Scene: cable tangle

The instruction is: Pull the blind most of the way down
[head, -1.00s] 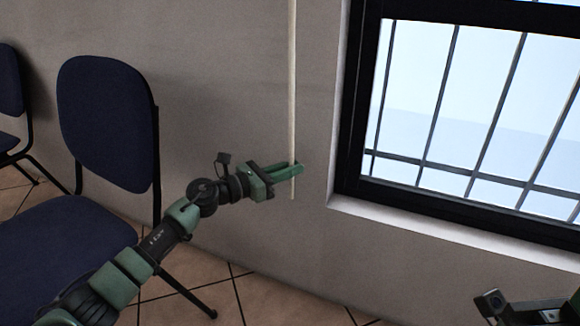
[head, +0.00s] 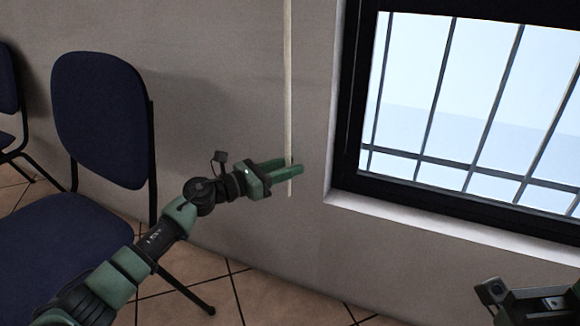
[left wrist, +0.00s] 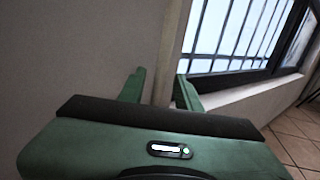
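A pale, thin blind cord or strap (head: 288,80) hangs straight down the wall left of the window and ends just below my left gripper. My left gripper (head: 285,170) is at the cord's lower end, with its green fingers spread apart. In the left wrist view the strap (left wrist: 169,60) runs between the two fingertips (left wrist: 160,88), and a gap shows beside it. The blind itself is not in view; the visible part of the window (head: 450,100) is uncovered. My right gripper (head: 525,302) is partly in view at the bottom right, and its finger opening is unclear.
The window has a black frame, bars outside and a pale sill (head: 440,222). A dark blue chair (head: 100,120) stands at the left near my left arm, with another chair (head: 8,100) at the edge. The wall around the cord is clear.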

